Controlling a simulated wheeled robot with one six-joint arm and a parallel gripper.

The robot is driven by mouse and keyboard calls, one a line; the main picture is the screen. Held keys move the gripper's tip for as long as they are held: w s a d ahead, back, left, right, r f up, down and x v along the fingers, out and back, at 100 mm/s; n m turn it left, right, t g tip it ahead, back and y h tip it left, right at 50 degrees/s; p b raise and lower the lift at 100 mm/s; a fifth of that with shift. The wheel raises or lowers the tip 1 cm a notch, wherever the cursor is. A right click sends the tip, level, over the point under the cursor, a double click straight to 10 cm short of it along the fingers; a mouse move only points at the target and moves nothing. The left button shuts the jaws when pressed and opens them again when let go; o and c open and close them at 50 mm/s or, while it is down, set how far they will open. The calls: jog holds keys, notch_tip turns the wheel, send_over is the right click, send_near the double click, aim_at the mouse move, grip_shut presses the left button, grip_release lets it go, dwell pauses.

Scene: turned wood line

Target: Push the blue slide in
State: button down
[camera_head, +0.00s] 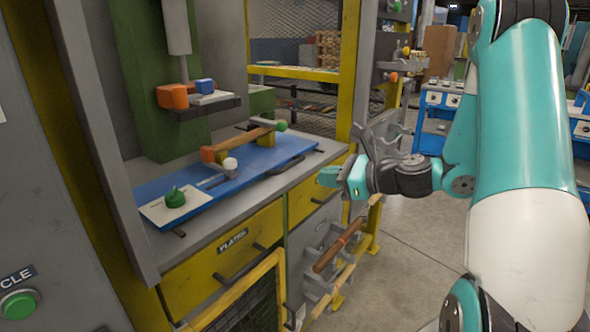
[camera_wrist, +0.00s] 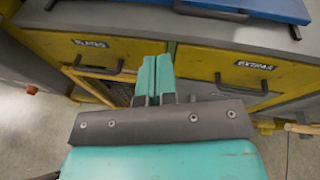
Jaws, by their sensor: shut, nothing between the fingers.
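The blue slide (camera_head: 250,163) is a flat blue plate on the grey bench top under the press. Its near-left end carries a white plate with a green knob (camera_head: 174,197), and this end reaches towards the front edge. A wooden piece with an orange end and a green end (camera_head: 245,142) lies across the slide. In the wrist view only a strip of the blue slide (camera_wrist: 265,8) shows at the top. My gripper (camera_head: 328,176) is shut and empty, in front of the bench and to the right of the slide, apart from it. It also shows in the wrist view (camera_wrist: 157,65).
Yellow drawers with black handles (camera_head: 232,245) are below the bench top; one is labelled PLATES (camera_wrist: 90,43). A wooden rod (camera_head: 338,246) sits on a rack at the lower right. A press head (camera_head: 200,97) hangs above the slide. Open floor (camera_head: 410,275) lies to the right.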

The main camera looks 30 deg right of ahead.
jog(key=d+m+t+h, duration=0.1)
jog(key=d+m+h, duration=0.1)
jog(key=d+m, duration=0.2)
jog(key=p, duration=0.1)
send_near(288, 168)
jog(key=x, duration=0.7)
jog(key=shift+w+a+f, duration=0.1)
jog(key=shift+w, duration=0.1)
